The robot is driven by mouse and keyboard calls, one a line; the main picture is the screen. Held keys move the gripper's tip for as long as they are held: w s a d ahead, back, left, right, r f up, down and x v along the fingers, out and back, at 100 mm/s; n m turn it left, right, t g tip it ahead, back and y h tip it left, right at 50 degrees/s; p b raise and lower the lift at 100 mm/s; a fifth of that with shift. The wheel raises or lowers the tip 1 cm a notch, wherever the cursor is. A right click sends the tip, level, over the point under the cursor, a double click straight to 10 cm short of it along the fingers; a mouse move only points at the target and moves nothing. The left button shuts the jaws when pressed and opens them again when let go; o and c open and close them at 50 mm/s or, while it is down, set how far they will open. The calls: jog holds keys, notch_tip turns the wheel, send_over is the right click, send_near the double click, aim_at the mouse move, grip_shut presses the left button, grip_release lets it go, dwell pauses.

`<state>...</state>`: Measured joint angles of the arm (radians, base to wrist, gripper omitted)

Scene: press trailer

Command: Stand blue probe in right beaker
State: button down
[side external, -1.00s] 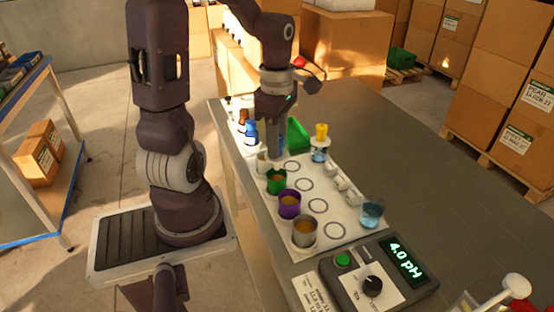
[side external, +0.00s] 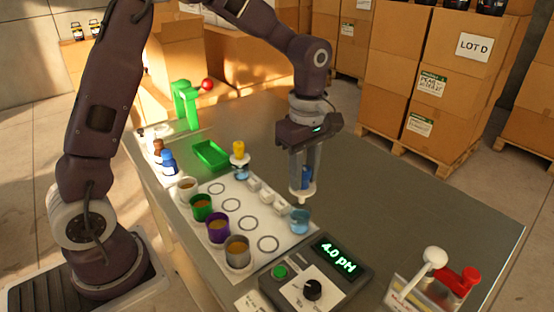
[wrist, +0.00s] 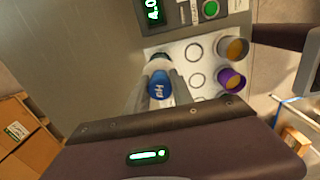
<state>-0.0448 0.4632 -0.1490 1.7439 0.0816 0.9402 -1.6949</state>
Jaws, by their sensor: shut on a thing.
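The blue probe (side external: 306,175) is upright between the fingers of my gripper (side external: 305,187), with a white collar at its lower end. Its blue cap marked pH (wrist: 160,86) shows between the fingertips in the wrist view. My gripper is shut on it. The right beaker (side external: 300,222), clear with blue liquid, stands directly below at the mat's right edge. The collar looks just above the beaker's rim; I cannot tell whether the thin tip is inside. Another beaker (side external: 241,173) farther back on the mat holds a yellow probe (side external: 239,147).
White, green, purple (side external: 218,229) and grey (side external: 238,252) cups stand along the mat's left side. Small white blocks (side external: 266,196) lie between the beakers. A pH meter (side external: 316,280) reading 4.0 is in front. A green tray (side external: 211,155) lies behind. The table right of my gripper is clear.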

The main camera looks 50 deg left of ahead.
jog(key=shift+f, duration=2.65)
jog(key=shift+f, duration=0.55)
jog(key=c, duration=1.4)
grip_release()
jog(key=shift+r, duration=5.5)
notch_tip(320, 180, up, 9)
send_over(301, 202)
jog(key=shift+w+a, duration=0.25)
